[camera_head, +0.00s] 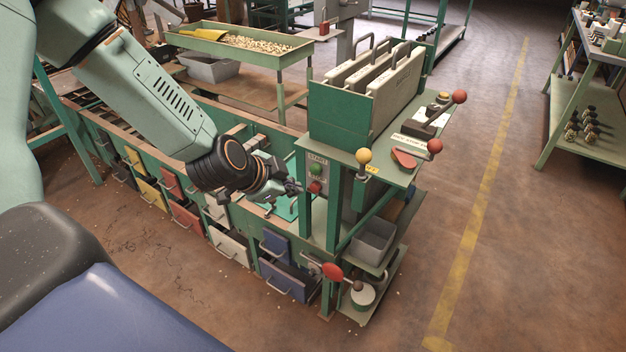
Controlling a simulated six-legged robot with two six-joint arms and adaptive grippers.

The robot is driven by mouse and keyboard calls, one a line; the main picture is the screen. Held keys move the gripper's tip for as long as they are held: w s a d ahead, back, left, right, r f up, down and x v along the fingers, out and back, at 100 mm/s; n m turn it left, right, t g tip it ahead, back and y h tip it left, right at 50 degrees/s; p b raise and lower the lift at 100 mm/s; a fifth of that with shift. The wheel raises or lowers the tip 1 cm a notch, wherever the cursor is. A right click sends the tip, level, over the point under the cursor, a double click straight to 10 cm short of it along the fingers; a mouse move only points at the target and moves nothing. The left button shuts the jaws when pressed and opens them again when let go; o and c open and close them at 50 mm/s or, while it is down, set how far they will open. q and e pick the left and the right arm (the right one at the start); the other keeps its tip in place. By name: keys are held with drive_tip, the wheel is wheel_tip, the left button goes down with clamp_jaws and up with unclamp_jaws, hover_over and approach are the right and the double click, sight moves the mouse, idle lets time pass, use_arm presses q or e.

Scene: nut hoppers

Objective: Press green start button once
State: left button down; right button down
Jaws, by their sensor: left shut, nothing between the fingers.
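The green start button (316,169) sits on the green front post of the machine, under a label reading START. A red button (315,187) is just below it. My left arm comes in from the upper left. Its gripper (293,188) is shut and empty, just left of the two buttons, closer to the height of the red one. I cannot tell the exact gap between the fingertips and the post; the green button is not covered. My right gripper is not in view.
A red-knobbed lever (332,271) is low at the front. Colored drawers line the bench, some pulled out. A nut tray (258,46) is behind. Open floor lies to the right.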

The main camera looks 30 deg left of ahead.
sight(316, 169)
use_arm(q)
drive_tip(key=w+b, duration=0.2)
drive_tip(key=w, duration=0.1)
drive_tip(key=shift+w+d+r+b, duration=0.1)
drive_tip(key=shift+w+d+b, duration=0.15)
drive_tip(key=shift+b, duration=0.15)
idle(0.5)
drive_tip(key=shift+w, duration=0.1)
idle(0.7)
drive_tip(key=shift+w, duration=0.3)
